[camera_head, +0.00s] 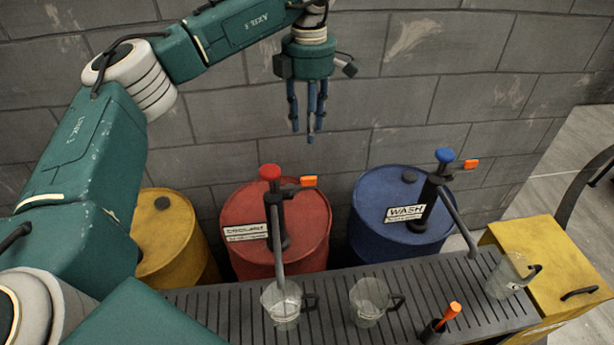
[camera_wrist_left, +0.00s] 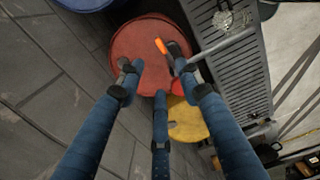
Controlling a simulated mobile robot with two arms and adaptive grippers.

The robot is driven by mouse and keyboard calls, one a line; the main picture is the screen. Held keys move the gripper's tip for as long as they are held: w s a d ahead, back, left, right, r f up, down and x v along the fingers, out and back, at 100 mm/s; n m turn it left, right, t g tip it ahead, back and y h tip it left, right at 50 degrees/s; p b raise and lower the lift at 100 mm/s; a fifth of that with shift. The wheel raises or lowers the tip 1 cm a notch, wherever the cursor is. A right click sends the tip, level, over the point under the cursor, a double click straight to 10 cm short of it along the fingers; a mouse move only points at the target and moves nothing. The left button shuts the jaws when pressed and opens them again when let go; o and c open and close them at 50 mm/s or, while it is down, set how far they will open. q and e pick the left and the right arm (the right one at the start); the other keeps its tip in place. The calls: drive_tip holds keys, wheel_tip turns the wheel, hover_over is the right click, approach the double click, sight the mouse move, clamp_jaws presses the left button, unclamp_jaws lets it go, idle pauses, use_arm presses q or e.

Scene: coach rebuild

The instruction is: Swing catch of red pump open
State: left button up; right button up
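The red pump has a red knob (camera_head: 270,172) and a dark body on the red COOLANT drum (camera_head: 240,213). Its orange catch (camera_head: 308,181) sticks out to the right of the pump head. In the left wrist view the orange catch (camera_wrist_left: 160,46) shows between the fingers, over the red drum (camera_wrist_left: 133,42); the pump head is partly hidden by a finger. My left gripper (camera_head: 308,128) points down above the drum, its blue fingers spread and empty, apart from the catch. In the left wrist view the gripper (camera_wrist_left: 157,76) also looks open. My right gripper is not in view.
A blue WASH drum (camera_head: 375,205) with a blue-knobbed pump stands right, a yellow drum (camera_head: 170,238) left. A slatted bench (camera_head: 235,320) in front carries clear jugs (camera_head: 368,302) and a dark holder with an orange-topped item (camera_head: 449,312). A block wall (camera_head: 440,90) stands behind.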

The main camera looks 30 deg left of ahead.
use_arm(q)
wheel_tip(320, 180, down, 14)
drive_tip(key=shift+w+a+r+b, duration=0.1)
drive_tip(key=shift+b, duration=0.4)
drive_tip(key=shift+f, duration=0.8)
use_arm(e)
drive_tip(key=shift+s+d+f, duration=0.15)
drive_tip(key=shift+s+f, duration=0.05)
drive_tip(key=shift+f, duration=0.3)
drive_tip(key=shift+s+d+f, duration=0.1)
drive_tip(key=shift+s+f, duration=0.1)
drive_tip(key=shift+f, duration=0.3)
use_arm(q)
clamp_jaws()
